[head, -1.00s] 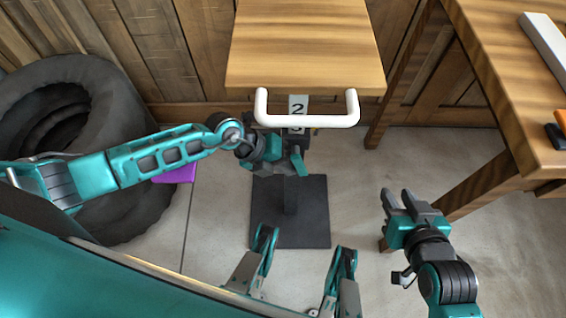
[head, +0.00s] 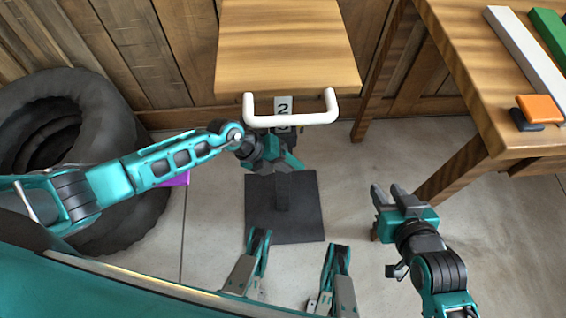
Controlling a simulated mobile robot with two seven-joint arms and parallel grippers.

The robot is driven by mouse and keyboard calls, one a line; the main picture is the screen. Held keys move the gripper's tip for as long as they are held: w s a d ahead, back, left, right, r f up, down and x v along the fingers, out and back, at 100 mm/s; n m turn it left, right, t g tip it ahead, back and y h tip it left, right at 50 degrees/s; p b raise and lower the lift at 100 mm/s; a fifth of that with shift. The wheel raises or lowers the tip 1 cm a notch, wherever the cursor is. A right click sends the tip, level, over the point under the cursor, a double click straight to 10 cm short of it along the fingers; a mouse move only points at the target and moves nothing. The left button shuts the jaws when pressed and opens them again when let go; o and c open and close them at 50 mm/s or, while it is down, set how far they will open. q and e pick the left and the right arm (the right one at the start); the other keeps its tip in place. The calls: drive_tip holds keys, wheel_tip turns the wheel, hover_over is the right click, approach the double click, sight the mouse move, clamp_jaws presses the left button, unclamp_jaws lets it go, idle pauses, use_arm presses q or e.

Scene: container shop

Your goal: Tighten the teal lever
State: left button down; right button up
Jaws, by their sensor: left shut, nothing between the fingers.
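A small wooden table (head: 287,55) with a white handle (head: 290,119) stands on a post with a dark square base (head: 305,215). A teal piece (head: 293,160), which looks like the teal lever, shows on the post below the handle. It is partly hidden by my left gripper (head: 276,163), which is shut and empty right beside it. I cannot tell whether they touch. My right gripper (head: 388,190) is open and empty, over the floor to the right of the base.
A wooden workbench (head: 440,60) at the right holds a white bar (head: 525,50), a green bar (head: 552,38), an orange block (head: 541,106) and a dark block (head: 525,122). Black tires (head: 120,125) lie at the left. A purple thing (head: 177,180) shows behind my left arm.

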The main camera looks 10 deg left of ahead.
idle(0.6)
idle(0.3)
use_arm(q)
drive_tip(key=p+v, duration=0.5)
drive_tip(key=v, duration=0.8)
drive_tip(key=shift+s+d, duration=0.15)
